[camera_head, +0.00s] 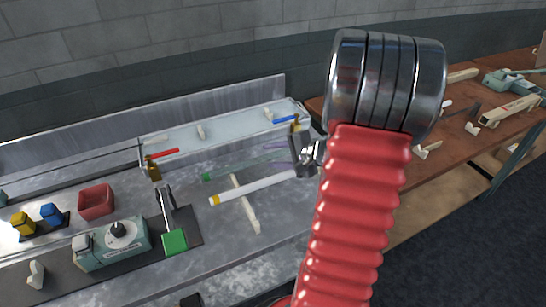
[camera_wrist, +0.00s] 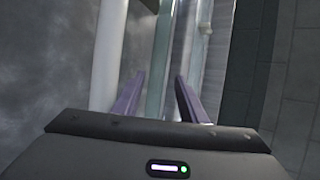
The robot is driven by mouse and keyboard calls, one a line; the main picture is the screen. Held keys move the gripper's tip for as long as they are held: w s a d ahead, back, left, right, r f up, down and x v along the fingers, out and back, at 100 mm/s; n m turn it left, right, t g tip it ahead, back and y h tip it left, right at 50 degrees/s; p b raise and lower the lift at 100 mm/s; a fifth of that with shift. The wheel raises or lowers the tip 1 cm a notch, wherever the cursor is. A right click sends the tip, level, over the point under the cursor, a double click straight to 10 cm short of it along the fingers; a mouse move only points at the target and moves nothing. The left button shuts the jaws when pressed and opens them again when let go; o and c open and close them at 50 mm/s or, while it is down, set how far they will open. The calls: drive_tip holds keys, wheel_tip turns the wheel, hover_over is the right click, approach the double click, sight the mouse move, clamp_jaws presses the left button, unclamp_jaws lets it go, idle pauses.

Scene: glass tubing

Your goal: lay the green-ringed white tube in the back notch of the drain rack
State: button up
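A thin tube with a green end (camera_head: 206,177) lies on the bench; its body looks clear and greenish rather than white. A thicker white tube with a yellow end (camera_head: 245,190) lies nearer, across a narrow pale bar (camera_head: 249,214) that seems to be the drain rack. The green-ended tube passes near the bar's far end; its notches are too small to make out. My gripper (camera_head: 276,154) is over the tubes' right part. In the wrist view its purple fingers (camera_wrist: 159,90) are apart, with a greenish clear tube (camera_wrist: 160,55) between them and the white tube (camera_wrist: 107,50) to the left.
A pale trough (camera_head: 225,130) with red- and blue-handled taps runs along the back. A red box (camera_head: 96,202), a teal device (camera_head: 112,246) and a green-footed clamp (camera_head: 174,240) stand at left. A wooden bench (camera_head: 440,150) is at right. Bare metal bench lies in front.

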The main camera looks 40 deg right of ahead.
drive_tip(key=shift+r, duration=0.3)
drive_tip(key=v, duration=1.2)
drive_tip(key=shift+f, duration=0.1)
drive_tip(key=w+a+r+n+g+y, duration=0.2)
drive_tip(key=a+n+g, duration=0.45)
drive_tip(key=a, duration=1.45)
drive_tip(key=s+a+r+n+h, duration=0.2)
drive_tip(key=s+a+n, duration=0.2)
drive_tip(key=a+n, duration=0.2)
drive_tip(key=s+a+r+n+h, duration=0.2)
drive_tip(key=s+a+r+n, duration=0.1)
drive_tip(key=a+n, duration=0.3)
drive_tip(key=shift+s+a+r, duration=0.3)
drive_tip(key=shift+s, duration=0.35)
drive_tip(key=shift+t, duration=0.25)
